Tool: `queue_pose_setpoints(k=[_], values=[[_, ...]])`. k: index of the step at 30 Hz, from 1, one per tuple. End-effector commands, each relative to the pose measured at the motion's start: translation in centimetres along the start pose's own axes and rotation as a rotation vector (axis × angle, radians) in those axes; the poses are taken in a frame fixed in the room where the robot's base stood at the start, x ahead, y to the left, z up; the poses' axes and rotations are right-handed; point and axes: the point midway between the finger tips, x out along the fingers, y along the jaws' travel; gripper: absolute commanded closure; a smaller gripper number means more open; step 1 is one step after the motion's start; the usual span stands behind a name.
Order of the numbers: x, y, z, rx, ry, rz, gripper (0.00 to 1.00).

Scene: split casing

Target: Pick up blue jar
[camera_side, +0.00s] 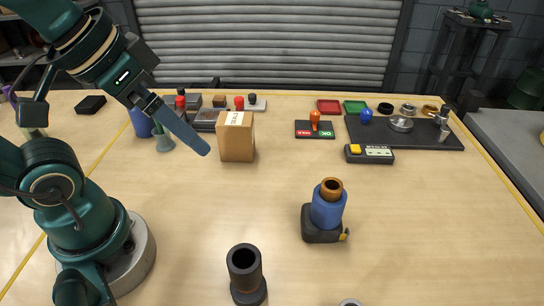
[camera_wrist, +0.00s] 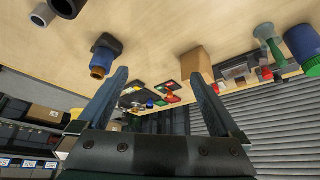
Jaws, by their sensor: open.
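Two blue cylinders are in view, and I cannot tell for sure which is the jar. One blue cylinder (camera_side: 327,209) has a brown ring (camera_side: 331,187) on top and stands on a black tape measure (camera_side: 318,233); it also shows in the wrist view (camera_wrist: 102,58). The other, a larger blue cylinder (camera_side: 140,123), is partly hidden behind my arm in the side view; in the wrist view it (camera_wrist: 302,42) has a green end (camera_wrist: 312,66). My gripper (camera_side: 206,150) is raised at the left, apart from both. In the wrist view its fingers (camera_wrist: 158,71) are spread and empty.
A cardboard box (camera_side: 236,137) stands close to my gripper. A dark pipe piece (camera_side: 245,272) stands at the front. A black mat (camera_side: 430,134) with metal parts lies at the back right, near a small control box (camera_side: 369,154).

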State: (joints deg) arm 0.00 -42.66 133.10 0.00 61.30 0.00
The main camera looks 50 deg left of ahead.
Motion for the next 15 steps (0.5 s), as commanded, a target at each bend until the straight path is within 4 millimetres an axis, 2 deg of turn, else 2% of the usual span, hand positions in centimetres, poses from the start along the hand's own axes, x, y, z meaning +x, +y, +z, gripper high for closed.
queue_pose_setpoints(k=[3,8,11,15], values=[[-1.5,-0.4,-1.1,0.016,-0.010,-0.017,0.00],[-0.6,-3.9,-2.3,0.164,-0.109,-0.148,0.00],[-0.1,-6.5,-3.1,0.267,-0.188,-0.228,0.00],[0.5,-11.1,-4.3,0.437,-0.350,-0.345,0.00]])
